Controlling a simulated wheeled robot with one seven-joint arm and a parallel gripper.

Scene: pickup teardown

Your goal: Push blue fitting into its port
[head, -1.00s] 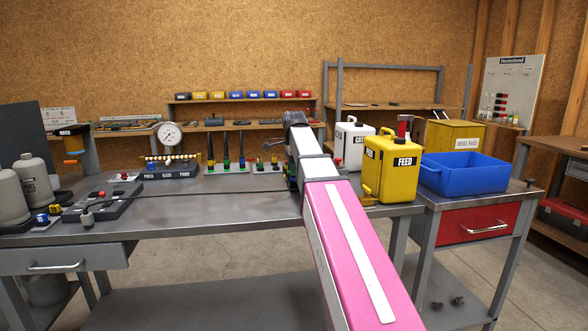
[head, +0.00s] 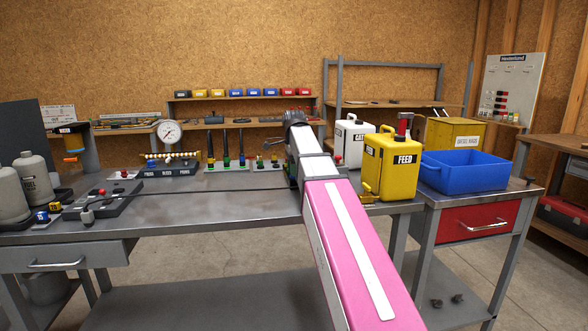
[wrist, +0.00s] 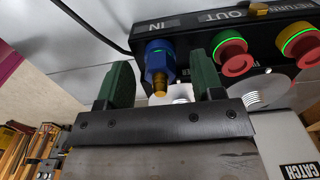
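The blue fitting (wrist: 157,62) shows in the wrist view, with a brass tip pointing toward my gripper. It sits at the port marked IN on a dark block (wrist: 196,27), with a thin green ring visible at its base. I cannot tell whether it is fully seated. My gripper (wrist: 161,82) has two green fingers, one on each side of the fitting, with visible gaps between. It is open and apart from the fitting's sides. In the head view my pink and white arm hides the gripper's work area.
Two red fittings (wrist: 231,51) with green rings sit right of the blue one. A black hose (wrist: 92,22) runs to the block. A white CATCH can (wrist: 285,135) is close at lower right. A yellow FEED can (head: 393,168) and blue bin (head: 464,171) stand right of my arm.

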